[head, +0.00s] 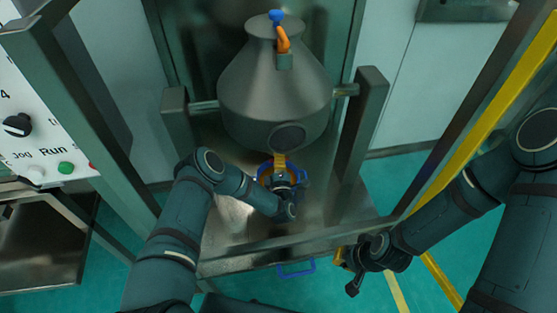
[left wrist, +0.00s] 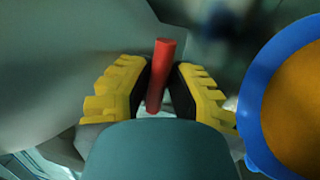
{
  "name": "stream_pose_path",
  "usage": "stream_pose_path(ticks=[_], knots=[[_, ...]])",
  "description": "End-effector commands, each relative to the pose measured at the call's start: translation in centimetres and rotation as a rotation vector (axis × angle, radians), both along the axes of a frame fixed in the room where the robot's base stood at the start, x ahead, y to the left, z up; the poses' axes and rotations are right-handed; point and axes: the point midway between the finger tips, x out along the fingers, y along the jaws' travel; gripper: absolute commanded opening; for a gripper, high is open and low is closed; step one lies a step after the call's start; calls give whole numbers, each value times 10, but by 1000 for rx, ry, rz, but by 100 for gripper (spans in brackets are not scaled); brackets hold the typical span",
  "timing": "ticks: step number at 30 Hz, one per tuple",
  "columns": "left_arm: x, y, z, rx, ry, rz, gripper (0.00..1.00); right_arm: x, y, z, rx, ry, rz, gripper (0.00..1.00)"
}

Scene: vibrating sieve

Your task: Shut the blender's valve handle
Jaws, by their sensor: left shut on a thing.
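The blender is a grey cone-shaped vessel (head: 272,85) hung between two posts in the head view. Below it is a blue ring (head: 265,170), partly hidden by my left gripper (head: 280,178). In the left wrist view, a red rod-like valve handle (left wrist: 161,62) stands between the yellow-padded fingers of my left gripper (left wrist: 160,85), which is shut on it. The blue ring (left wrist: 254,110) with an orange disc (left wrist: 296,110) inside lies right of the fingers. My right gripper (head: 347,268) is away from the blender, at the lower right; its opening is unclear.
An orange handle with a blue knob (head: 277,17) tops the vessel. Metal posts (head: 358,140) stand on both sides. A control panel (head: 40,130) is at left. A yellow-edged frame (head: 490,105) is at right. A blue loop (head: 296,270) shows below the front bar.

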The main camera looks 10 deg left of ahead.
Motion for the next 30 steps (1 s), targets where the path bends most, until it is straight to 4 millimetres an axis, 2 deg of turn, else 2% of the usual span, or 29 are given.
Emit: stream_pose_path(ticks=[1, 10, 11, 12, 13, 24, 30], knots=[[2, -5, 5, -5, -12, -11, 0, 0, 0, 0, 0, 0, 0, 0], [2, -5, 6, -4, -13, -11, 0, 0, 0, 0, 0, 0, 0, 0], [2, -5, 6, -4, -13, -11, 29, 0, 0, 0, 0, 0, 0, 0], [2, -5, 6, -3, -12, -11, 43, 0, 0, 0, 0, 0, 0, 0], [2, -5, 6, -4, -13, -10, 46, 0, 0, 0, 0, 0, 0, 0], [1, -2, 4, 12, -2, -4, 46, 0, 0, 0, 0, 0, 0, 0], [2, -2, 4, 165, 66, -4, 46, 0, 0, 0, 0, 0, 0, 0]])
